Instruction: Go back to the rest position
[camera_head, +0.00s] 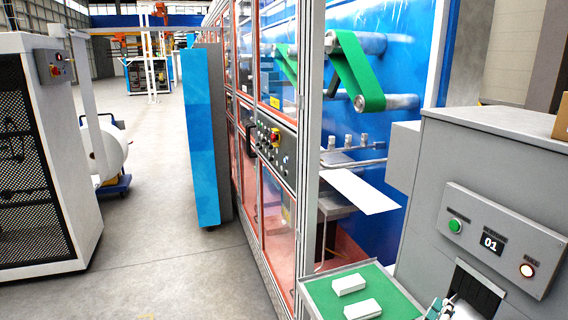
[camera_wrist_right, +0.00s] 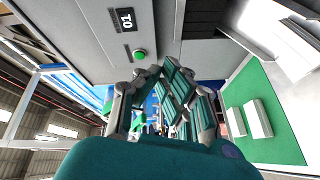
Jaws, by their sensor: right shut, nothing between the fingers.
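My right gripper (camera_head: 440,309) shows at the bottom edge of the head view, at the lower right, partly cut off by the frame. It is beside the green-topped table and in front of the grey cabinet. In the right wrist view my right gripper (camera_wrist_right: 160,85) has its teal and grey fingers shut with nothing held. My left gripper is not in view.
A grey cabinet (camera_head: 475,165) with a green button and a "01" display stands at the right. Two white blocks lie on the green-topped table (camera_head: 318,292). A long glazed machine (camera_head: 284,188) runs back from it. Grey floor (camera_head: 150,260) at the left is open.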

